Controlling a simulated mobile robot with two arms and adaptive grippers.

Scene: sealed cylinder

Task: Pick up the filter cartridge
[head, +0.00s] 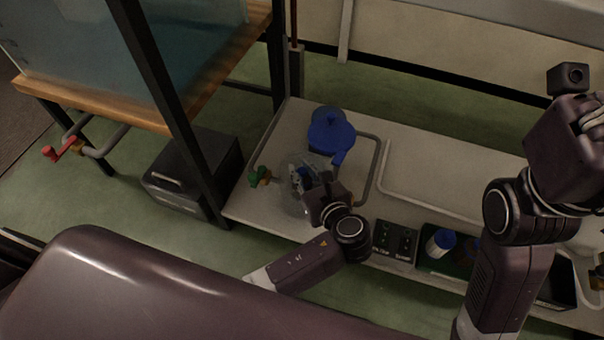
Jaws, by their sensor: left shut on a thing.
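A white cylinder with a blue top (440,243), which looks like the filter cartridge, stands in a dark tray near the bench's front edge. A blue lid-like part (331,132) lies behind the clear cylinder. My right arm rises at the right edge; its fingers do not show clearly.
A green valve fitting (259,176) is left of the clear cylinder. A dark switch box (394,242) sits between my left arm and the cartridge. A bent grey pipe (378,170) is behind. The pale bench (450,172) is fairly clear behind the tray.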

